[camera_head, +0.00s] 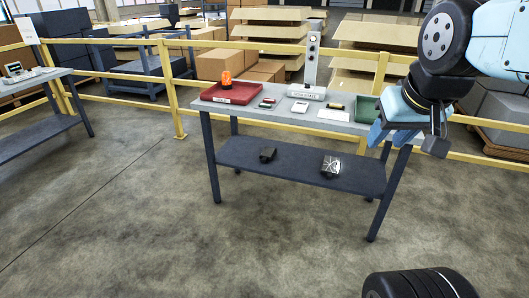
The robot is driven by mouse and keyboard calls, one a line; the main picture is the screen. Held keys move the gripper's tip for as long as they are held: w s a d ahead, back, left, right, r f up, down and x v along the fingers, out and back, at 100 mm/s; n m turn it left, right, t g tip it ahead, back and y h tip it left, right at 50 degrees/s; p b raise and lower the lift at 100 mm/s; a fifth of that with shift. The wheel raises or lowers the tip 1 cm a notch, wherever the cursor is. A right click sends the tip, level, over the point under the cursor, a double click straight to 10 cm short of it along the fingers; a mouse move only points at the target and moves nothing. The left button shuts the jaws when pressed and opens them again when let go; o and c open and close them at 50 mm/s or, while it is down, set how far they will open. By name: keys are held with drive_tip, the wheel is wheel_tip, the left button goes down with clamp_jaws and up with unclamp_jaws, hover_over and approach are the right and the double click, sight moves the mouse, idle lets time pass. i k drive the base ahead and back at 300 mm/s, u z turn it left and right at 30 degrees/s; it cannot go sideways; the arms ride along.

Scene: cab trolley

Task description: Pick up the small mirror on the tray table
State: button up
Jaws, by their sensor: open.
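The grey-topped table (240,115) stands at centre with a dark lower shelf (300,170). I cannot identify the small mirror for certain. A small pale square (299,106) lies flat on the tabletop, and a shiny silver piece (331,165) with dark lines sits on the lower shelf; either may be it. My gripper (378,137) is open at the table's right end, in front of the green tray (367,108). It is to the right of both pieces and apart from them. Its fingertips are small and partly overlapped in this view.
A red tray (230,98) with an orange beacon (226,79) is at the table's left. Small items, a white card (334,115) and a pale upright post (312,60) share the top. A dark block (268,154) is on the shelf.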

sight(268, 153)
drive_tip(key=u, duration=0.05)
drive_tip(key=i, duration=1)
drive_tip(key=z, duration=0.05)
